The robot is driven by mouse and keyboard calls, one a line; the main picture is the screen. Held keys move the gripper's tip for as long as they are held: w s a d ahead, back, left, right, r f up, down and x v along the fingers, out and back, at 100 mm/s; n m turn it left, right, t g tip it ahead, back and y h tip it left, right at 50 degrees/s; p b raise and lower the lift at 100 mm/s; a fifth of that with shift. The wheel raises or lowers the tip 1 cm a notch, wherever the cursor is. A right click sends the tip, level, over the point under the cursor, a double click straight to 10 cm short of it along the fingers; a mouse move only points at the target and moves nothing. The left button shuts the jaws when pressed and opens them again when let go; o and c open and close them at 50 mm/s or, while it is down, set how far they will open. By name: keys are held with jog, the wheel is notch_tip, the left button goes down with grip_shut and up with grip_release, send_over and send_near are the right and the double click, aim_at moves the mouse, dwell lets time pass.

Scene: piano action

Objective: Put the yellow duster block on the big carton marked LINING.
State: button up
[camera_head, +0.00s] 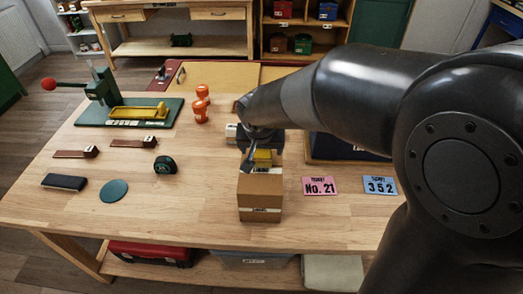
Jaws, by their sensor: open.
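A brown carton (260,200) stands upright on the wooden workbench, with a pale label low on its front that is too small to read. The yellow duster block (263,156) shows at the far top edge of the carton, partly hidden by my gripper. I cannot tell whether it rests on the carton or sits behind it. My gripper (259,160) points down at the block, with its jaws open and a light grey finger on the left side. My wrist and arm hide what lies directly behind.
Pink (319,186) and blue (380,186) tickets lie right of the carton. A dark tray (345,148) is partly behind my arm.

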jog(key=v, duration=1)
jog(key=s+d+r+t, duration=0.1)
jog(key=s+d, duration=1.4)
jog(key=d, duration=0.3)
jog(key=shift+r, duration=0.25)
